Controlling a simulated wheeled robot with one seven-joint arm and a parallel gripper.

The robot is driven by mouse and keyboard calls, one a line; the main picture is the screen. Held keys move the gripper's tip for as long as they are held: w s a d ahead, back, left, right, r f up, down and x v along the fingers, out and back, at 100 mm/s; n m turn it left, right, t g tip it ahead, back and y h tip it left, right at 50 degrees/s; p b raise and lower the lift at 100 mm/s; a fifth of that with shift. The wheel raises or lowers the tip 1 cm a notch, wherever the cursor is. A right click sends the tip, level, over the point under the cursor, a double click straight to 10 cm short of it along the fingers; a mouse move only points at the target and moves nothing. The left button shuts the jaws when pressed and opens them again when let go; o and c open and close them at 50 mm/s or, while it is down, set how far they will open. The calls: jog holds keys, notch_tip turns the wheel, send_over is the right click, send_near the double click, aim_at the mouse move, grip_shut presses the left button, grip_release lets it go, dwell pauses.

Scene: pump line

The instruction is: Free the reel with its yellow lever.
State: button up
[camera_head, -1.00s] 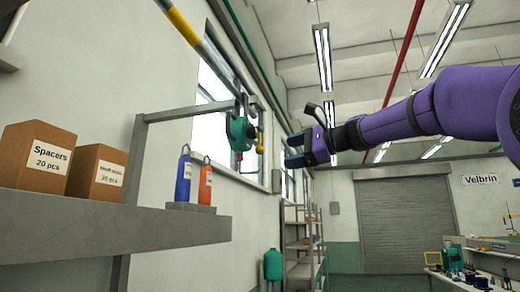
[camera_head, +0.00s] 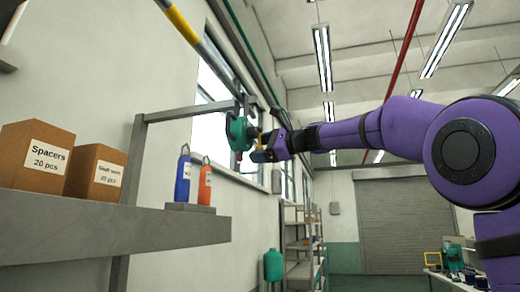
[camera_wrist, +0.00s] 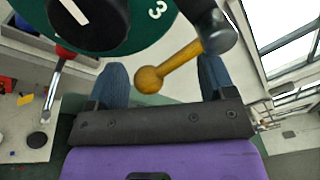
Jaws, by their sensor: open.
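The green reel (camera_head: 237,130) hangs from a grey bracket near the left wall. In the wrist view it is a dark green disc (camera_wrist: 125,38) marked with a 3, with a black hub. Its yellow lever (camera_wrist: 182,65) ends in a ball and runs from a dark pivot at upper right down to the left. My gripper (camera_wrist: 160,74) is open, and the lever's ball end lies between its two blue fingers, with visible gaps on both sides. In the head view my gripper (camera_head: 262,152) is just right of the reel and covers most of the lever.
A grey shelf (camera_head: 110,233) at left holds two cartons (camera_head: 36,155) and blue and red bottle-like items (camera_head: 183,178).

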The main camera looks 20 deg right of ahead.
jog(key=shift+w+a, duration=0.15)
jog(key=c, duration=1.4)
